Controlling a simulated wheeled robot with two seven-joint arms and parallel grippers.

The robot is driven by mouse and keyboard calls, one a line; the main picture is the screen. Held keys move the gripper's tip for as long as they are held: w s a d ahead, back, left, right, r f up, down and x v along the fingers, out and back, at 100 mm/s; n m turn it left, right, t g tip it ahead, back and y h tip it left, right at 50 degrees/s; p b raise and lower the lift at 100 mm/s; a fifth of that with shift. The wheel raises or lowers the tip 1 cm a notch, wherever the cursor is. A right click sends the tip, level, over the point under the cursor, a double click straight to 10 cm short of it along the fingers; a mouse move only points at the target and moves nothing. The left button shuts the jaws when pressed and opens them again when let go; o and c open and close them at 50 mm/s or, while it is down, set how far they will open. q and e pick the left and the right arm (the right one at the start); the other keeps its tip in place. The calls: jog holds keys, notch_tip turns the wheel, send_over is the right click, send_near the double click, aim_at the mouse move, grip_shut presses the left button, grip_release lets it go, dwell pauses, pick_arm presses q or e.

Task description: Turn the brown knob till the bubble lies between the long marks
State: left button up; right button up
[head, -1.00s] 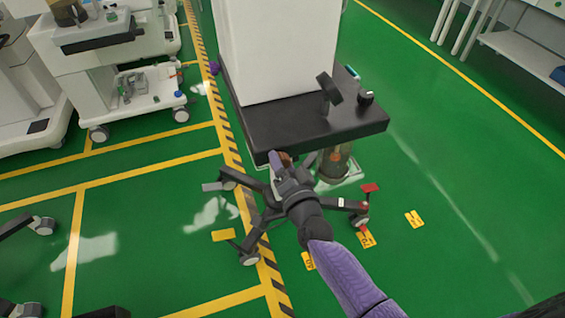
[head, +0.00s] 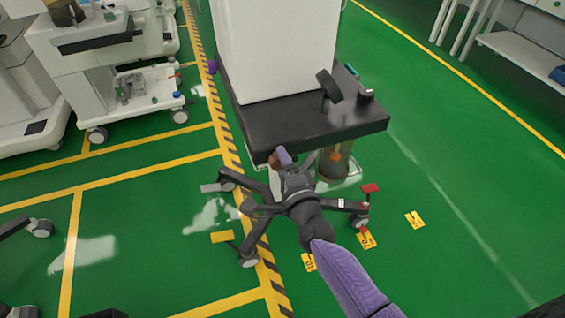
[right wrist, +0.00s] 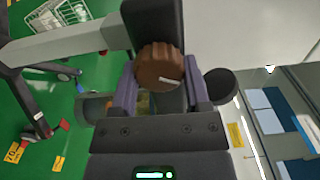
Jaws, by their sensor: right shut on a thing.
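The brown knob (right wrist: 158,68) is round and ribbed, with a pale line mark on its face. In the right wrist view it sits between the two purple fingers of my right gripper (right wrist: 155,88), which is shut on it. In the head view the knob (head: 274,160) shows as a small brown patch below the front edge of the cart's black top, by my right gripper (head: 284,160). The bubble and the long marks cannot be made out in either view. My left gripper is not in view.
The cart's black top (head: 300,122) carries a white housing (head: 275,50) and a black upright part (head: 329,86). A glass cylinder (head: 335,165) hangs under it, above spread wheeled legs. Other carts (head: 110,60) stand at left. Green floor at right is mostly clear.

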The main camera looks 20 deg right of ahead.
jog(key=shift+f, duration=0.1)
dwell(0.5)
jog(key=o, duration=1.3)
jog(key=shift+s, duration=0.1)
jog(key=s+p, duration=0.1)
jog(key=s, duration=0.8)
jog(key=shift+s+d+p, duration=0.15)
jog(key=shift+s+p, duration=0.25)
